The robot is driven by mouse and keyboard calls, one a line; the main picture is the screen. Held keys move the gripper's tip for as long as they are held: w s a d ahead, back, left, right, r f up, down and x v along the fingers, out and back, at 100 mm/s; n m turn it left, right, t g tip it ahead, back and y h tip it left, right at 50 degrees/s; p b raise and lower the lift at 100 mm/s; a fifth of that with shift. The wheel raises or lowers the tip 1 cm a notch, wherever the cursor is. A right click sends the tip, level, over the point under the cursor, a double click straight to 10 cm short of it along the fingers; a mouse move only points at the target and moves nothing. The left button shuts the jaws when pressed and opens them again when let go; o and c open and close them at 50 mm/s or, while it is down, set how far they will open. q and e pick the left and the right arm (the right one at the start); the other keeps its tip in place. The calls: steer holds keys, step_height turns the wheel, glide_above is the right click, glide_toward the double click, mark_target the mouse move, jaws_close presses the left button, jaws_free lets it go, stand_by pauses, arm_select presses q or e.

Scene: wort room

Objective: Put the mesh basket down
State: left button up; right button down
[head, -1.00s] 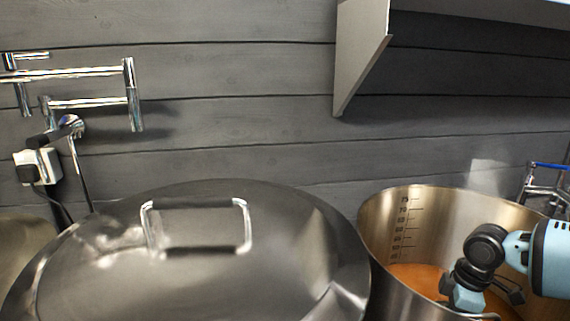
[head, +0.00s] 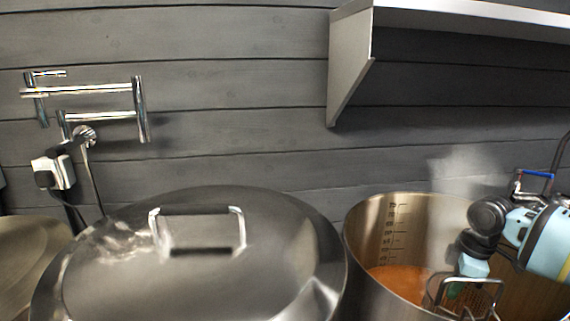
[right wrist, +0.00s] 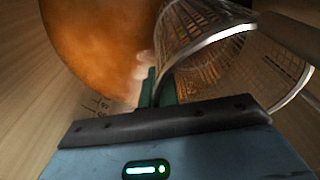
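The mesh basket (right wrist: 205,30) shows in the right wrist view as a wire-mesh cylinder with a bright metal rim, tilted in that picture. My right gripper (right wrist: 159,88) has its green fingers close together at the basket's edge and looks shut on it. In the head view my right gripper (head: 456,289) points down into the open pot on the right. Metal wire of the basket (head: 482,296) shows beside its fingers; the rest is hidden by the pot wall and frame edge. My left gripper is not in view.
The open steel pot (head: 372,240) holds orange-brown liquid (head: 398,278) and steams. A lidded kettle (head: 110,275) stands to its left. A wall shelf (head: 350,65) hangs above. A folding tap (head: 90,117) is at left, a blue-handled tap (head: 536,174) at right.

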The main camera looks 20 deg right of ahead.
step_height(320, 180, up, 14)
steer(key=a+r+p, duration=0.1)
steer(key=a+p, duration=0.1)
steer(key=p, duration=0.1)
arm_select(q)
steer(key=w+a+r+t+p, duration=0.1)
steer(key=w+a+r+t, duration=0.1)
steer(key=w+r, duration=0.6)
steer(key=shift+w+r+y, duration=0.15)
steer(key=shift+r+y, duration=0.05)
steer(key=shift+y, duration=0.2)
arm_select(e)
steer(key=w+a, duration=0.1)
steer(key=a, duration=0.4)
steer(key=shift+w+a+f, duration=0.35)
steer(key=shift+w, duration=0.05)
